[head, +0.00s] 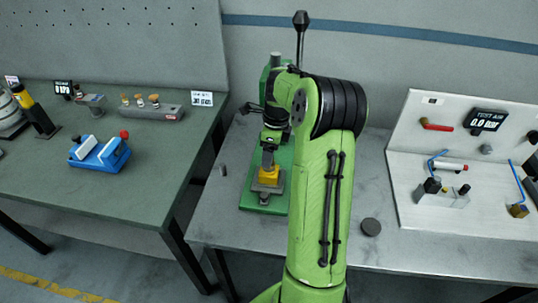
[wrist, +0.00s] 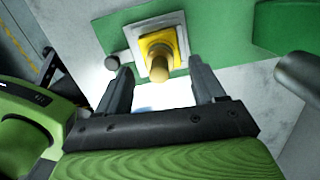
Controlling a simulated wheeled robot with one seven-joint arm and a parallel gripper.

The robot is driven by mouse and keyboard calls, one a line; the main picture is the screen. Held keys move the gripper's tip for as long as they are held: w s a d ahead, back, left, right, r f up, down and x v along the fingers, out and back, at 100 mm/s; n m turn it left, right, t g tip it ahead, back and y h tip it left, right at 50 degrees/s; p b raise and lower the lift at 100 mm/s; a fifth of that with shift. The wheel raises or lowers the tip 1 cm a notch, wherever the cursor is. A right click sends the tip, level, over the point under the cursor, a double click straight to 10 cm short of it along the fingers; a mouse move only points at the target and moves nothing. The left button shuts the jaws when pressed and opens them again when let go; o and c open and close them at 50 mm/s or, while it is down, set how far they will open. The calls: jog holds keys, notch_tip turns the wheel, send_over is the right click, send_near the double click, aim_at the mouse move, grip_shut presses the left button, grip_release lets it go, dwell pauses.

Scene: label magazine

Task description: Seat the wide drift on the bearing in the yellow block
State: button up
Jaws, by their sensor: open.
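The yellow block (head: 269,178) sits on a grey plate on the green press base, below my gripper. In the wrist view the yellow block (wrist: 149,44) carries an upright brass-coloured cylinder (wrist: 160,66); I cannot tell whether this is the wide drift, the bearing or both. My gripper (wrist: 163,82) is open, and its two fingers stand apart with nothing held. The cylinder shows between and beyond the fingertips. In the head view my gripper (head: 268,158) is just above the block, and my arm hides part of the press.
A small dark cylinder (head: 222,170) stands left of the press base (head: 250,196). A dark disc (head: 371,227) lies on the grey table to the right. A white panel station (head: 450,215) stands at far right. A blue fixture (head: 99,153) is on the green left table.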

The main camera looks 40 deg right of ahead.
jog(key=r, duration=0.5)
jog(key=shift+s+d+p, duration=0.15)
jog(key=shift+s+p, duration=0.15)
jog(key=shift+p, duration=0.05)
